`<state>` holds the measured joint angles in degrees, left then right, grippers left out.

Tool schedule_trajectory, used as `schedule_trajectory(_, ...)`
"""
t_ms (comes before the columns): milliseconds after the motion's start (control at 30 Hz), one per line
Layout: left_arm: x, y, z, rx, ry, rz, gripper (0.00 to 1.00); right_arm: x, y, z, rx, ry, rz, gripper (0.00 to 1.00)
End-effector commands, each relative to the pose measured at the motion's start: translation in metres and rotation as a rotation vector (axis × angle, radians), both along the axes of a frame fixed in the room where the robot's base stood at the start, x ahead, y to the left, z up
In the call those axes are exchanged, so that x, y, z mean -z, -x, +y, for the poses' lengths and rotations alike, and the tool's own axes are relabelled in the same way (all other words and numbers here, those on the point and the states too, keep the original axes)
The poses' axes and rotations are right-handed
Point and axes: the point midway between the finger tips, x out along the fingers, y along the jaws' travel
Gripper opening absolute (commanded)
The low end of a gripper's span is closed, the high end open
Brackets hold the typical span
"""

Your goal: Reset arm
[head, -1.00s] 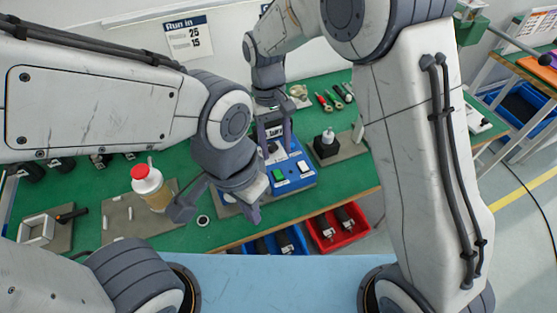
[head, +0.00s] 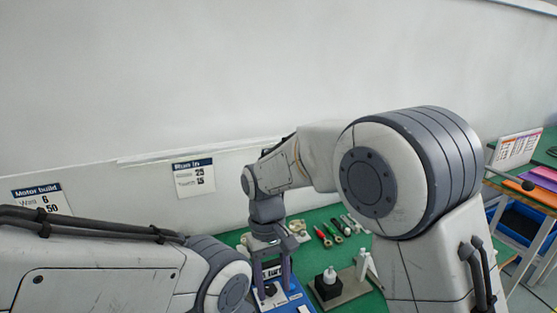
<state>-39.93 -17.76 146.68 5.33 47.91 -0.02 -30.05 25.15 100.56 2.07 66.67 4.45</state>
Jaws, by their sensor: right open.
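My right arm reaches over the green bench, and my right gripper (head: 272,281) points down with its fingers apart. It is over the blue box (head: 289,300), whose lower part is cut off by the picture's bottom edge. A dark knob (head: 270,291) on the box shows between the fingers; I cannot tell whether they touch it. My left arm comes in from the left at the bottom, and its gripper is below the picture, out of view.
A black block with a white top (head: 329,279) stands on a grey plate (head: 352,288) right of the box. Several hand tools (head: 335,232) lie behind it on the green bench (head: 318,216). A wall (head: 250,80) rises behind.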

Motion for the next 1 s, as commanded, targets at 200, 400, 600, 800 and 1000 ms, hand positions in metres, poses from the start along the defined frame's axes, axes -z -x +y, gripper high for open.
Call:
schedule_trajectory(200, -0.004, 0.000, 0.000, 0.000, 0.000, 0.000, 0.00, -0.036, 0.085, -0.016, -0.093, -0.086, -0.096, 0.55)
schedule_trajectory(400, -0.005, 0.000, 0.000, 0.000, 0.000, 0.000, 0.00, -0.038, 0.152, -0.042, -0.163, -0.155, -0.168, 0.55)
schedule_trajectory(600, -0.006, 0.000, 0.000, 0.000, 0.000, 0.000, 0.00, -0.030, 0.183, -0.058, -0.196, -0.186, -0.201, 0.55)
schedule_trajectory(800, -0.006, 0.000, 0.000, 0.000, 0.000, 0.000, 0.00, -0.029, 0.186, -0.060, -0.198, -0.190, -0.205, 0.55)
schedule_trajectory(1000, -0.006, 0.000, 0.000, 0.000, 0.000, 0.000, 0.00, -0.029, 0.186, -0.060, -0.198, -0.190, -0.205, 0.55)
